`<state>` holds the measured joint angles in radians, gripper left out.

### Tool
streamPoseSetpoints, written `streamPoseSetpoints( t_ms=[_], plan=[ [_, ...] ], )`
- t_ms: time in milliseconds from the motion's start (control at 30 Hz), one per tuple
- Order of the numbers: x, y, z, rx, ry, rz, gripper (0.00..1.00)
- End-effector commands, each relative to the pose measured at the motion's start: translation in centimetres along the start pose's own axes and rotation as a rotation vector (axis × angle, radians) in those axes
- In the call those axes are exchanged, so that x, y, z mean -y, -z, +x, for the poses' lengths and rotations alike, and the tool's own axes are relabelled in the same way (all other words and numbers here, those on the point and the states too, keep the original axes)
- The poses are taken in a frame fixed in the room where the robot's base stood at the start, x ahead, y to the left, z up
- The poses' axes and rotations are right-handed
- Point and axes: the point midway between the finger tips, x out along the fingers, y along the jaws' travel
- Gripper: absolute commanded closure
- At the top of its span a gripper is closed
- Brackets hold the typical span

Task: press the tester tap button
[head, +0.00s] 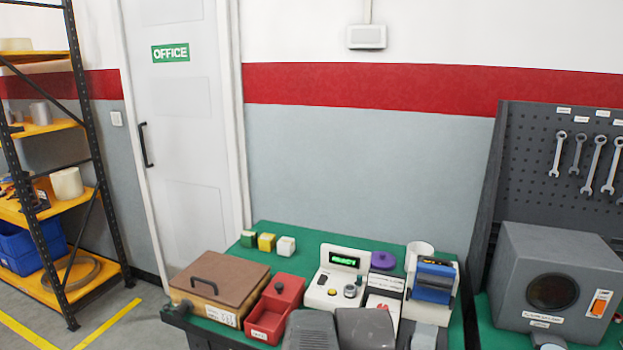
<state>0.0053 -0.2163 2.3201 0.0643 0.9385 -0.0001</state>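The tester (320,293) is a cream-white unit on the green bench, with a lit green display (344,259) on its raised back. Its sloped front carries a small yellow-orange button (332,292), a grey round knob (350,291) and another small dark control near the top left. I cannot read labels on them, so which one is the tap button is unclear. Nothing covers the controls. My gripper is not recognisable in the head view.
Left of the tester are a red bin (267,320) and a brown lidded box (221,277). Two dark grey shapes (310,330) (366,328), cut off below, stand in front. A blue-topped device (434,280) and purple disc (384,260) are right. Small blocks (267,242) sit behind.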

Motion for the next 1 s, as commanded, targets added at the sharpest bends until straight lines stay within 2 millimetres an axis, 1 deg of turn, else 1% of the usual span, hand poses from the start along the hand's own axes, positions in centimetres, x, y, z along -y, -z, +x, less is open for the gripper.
streamPoseSetpoints(
  t_ms=[33,67,100,167,300,367,400,500,1000],
  plan=[
    [0.00,0.00,0.00,0.000,0.000,0.000,0.10],
    [0.00,0.00,0.00,0.000,0.000,0.000,0.16],
    [0.00,0.00,0.00,0.000,0.000,0.000,0.24],
    [0.00,0.00,0.00,0.000,0.000,0.000,0.35],
    [0.00,-0.01,0.00,0.000,0.000,0.000,0.63],
    [0.00,-0.01,0.00,0.000,0.000,0.000,0.75],
    [0.00,-0.01,0.00,0.000,0.000,0.000,0.82],
    [0.00,-0.01,0.00,0.000,0.000,0.000,1.00],
    [0.00,-0.01,0.00,0.000,0.000,0.000,1.00]
  ],
)
